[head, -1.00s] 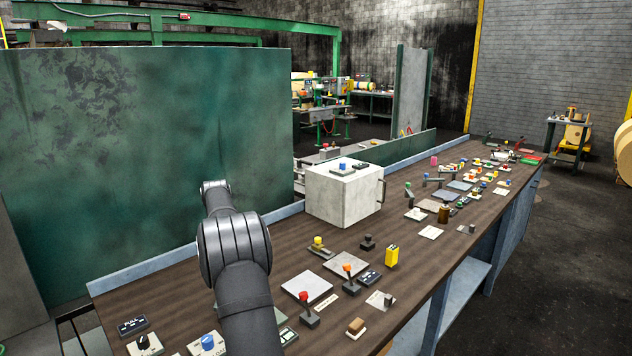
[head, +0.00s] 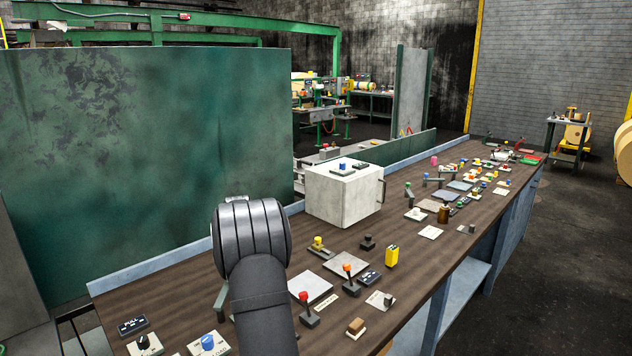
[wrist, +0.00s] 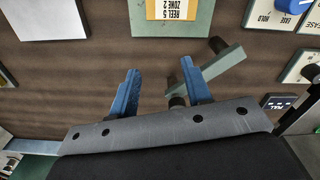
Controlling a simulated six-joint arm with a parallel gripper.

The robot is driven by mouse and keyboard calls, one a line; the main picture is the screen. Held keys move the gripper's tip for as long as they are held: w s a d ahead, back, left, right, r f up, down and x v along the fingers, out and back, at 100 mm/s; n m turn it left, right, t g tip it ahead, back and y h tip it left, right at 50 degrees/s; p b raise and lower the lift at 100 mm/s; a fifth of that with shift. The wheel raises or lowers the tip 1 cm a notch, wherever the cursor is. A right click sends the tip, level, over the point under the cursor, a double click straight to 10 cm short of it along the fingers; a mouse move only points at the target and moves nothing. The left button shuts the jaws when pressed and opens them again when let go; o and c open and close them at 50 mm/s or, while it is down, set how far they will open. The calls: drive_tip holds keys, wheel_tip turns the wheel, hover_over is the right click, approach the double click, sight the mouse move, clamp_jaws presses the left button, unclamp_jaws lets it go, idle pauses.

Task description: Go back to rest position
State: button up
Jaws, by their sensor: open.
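My gripper (wrist: 161,88) is open in the wrist view, with its two blue fingers apart above the brown console top (wrist: 90,95). A grey-green lever (wrist: 222,66) with dark round ends slants past the right finger. Its lower end shows between the fingers, and I cannot tell whether they touch it. No object is clearly held. In the head view my dark arm rises from the bottom, left of centre, and hides the gripper.
A pale box (head: 340,197) with a side handle stands beyond my arm. Joysticks, a yellow block (head: 392,255) and plates crowd the console to the right. A tall green panel (head: 150,170) stands behind.

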drive_tip(key=shift+s+d+m, duration=0.45)
drive_tip(key=shift+s+m, duration=0.35)
drive_tip(key=shift+m, duration=0.35)
drive_tip(key=shift+s+d+m, duration=0.45)
drive_tip(key=shift+s+m, duration=0.4)
drive_tip(key=shift+m, duration=0.25)
drive_tip(key=shift+s+d+m, duration=0.45)
drive_tip(key=shift+s+m, duration=0.35)
drive_tip(key=shift+m, duration=0.35)
